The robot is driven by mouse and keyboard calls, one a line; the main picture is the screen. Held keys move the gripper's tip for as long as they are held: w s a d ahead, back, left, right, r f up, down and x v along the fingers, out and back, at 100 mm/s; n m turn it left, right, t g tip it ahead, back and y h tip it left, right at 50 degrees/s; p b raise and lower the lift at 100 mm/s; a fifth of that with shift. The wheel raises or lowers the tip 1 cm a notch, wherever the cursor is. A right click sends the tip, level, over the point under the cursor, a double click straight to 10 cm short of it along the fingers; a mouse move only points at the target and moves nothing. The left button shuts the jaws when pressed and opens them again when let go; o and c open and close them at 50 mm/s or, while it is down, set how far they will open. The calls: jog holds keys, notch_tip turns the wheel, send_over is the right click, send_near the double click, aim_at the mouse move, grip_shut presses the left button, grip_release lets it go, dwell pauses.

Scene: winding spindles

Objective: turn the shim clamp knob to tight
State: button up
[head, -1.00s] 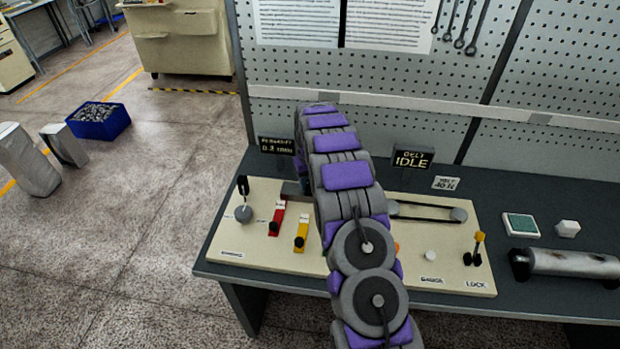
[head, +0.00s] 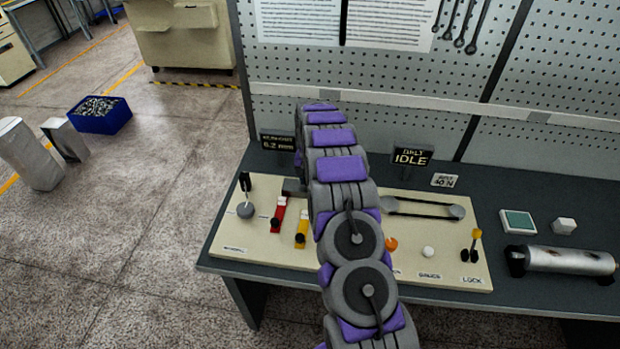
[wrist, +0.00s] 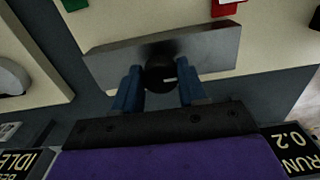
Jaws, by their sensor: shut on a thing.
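In the wrist view a round black knob (wrist: 160,72) with a short white mark sits at the edge of a grey metal block (wrist: 208,50). The blue fingers of my gripper (wrist: 158,92) stand on either side of the knob and are shut on it. In the head view my own arm hides the gripper and the knob. Part of a dark grey block (head: 293,187) shows just left of the arm. I cannot read any tight marking by the knob.
The cream panel (head: 240,262) carries a red lever (head: 278,215), a yellow lever (head: 302,232), a belt on pulleys (head: 425,208) and a yellow-topped lock lever (head: 475,243). A runout display (head: 278,143) and an IDLE sign (head: 411,157) stand behind. A metal roller (head: 570,261) lies at right.

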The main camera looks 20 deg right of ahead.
jog(key=shift+w+r, duration=0.15)
jog(key=o, duration=1.1)
jog(key=shift+c, duration=0.2)
notch_tip(320, 180, up, 17)
jog(key=p, duration=0.1)
jog(key=shift+r, duration=0.1)
